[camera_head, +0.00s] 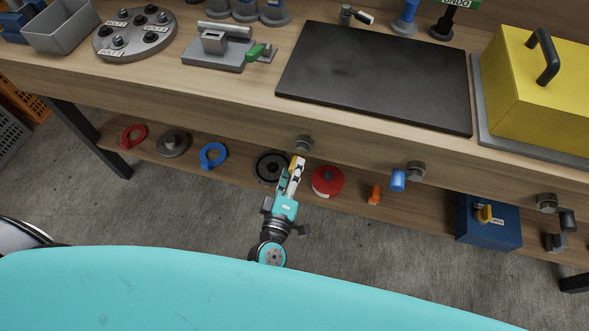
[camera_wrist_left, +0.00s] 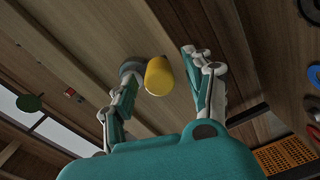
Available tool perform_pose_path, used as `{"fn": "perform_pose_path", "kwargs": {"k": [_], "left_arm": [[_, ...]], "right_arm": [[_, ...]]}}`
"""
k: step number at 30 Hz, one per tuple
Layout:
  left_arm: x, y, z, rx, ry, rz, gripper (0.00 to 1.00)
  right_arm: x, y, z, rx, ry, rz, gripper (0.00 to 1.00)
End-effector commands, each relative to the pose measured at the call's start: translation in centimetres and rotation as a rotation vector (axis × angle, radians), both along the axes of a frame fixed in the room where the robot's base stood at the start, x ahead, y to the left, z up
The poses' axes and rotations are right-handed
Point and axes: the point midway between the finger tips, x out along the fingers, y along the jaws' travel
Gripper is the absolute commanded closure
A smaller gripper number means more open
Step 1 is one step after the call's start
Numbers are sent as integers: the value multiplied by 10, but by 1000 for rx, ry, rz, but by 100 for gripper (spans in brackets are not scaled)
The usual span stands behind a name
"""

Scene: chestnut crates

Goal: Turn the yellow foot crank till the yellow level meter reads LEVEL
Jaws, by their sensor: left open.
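The yellow foot crank shows in the left wrist view as a yellow cylindrical knob (camera_wrist_left: 158,76) beside a grey round hub under the wooden bench. In the head view a grey hub (camera_head: 303,142) sits on the bench's front face, and the crank's yellow part is mostly hidden by my gripper. My left gripper (camera_head: 296,168) reaches up to it from below. In the left wrist view the fingers (camera_wrist_left: 160,66) are open, one on each side of the yellow knob, with a gap at the right finger. I cannot make out a yellow level meter. My right gripper is not in view.
A blue crank (camera_head: 398,180) and a dark crank (camera_head: 567,219) stick out along the bench front to the right. The lower shelf holds a red round part (camera_head: 327,181), a black ring (camera_head: 270,167) and a blue box (camera_head: 487,222). A black plate (camera_head: 375,77) lies on top.

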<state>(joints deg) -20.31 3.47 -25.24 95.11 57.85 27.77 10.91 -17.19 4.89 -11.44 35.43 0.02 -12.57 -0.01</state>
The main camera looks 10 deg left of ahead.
Motion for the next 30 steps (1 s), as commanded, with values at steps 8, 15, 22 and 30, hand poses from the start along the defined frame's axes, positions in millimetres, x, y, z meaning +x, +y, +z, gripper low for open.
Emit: {"fn": "perform_pose_path", "kwargs": {"k": [8, 15, 22, 30], "left_arm": [[-55, 2, -1, 1, 6, -2, 47], [-98, 3, 1, 1, 5, -2, 47], [-114, 3, 2, 0, 3, -1, 47], [-114, 3, 2, 0, 3, -1, 47]], "right_arm": [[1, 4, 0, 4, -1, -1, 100], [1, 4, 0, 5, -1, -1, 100], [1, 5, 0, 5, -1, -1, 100], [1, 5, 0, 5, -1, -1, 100]]}}
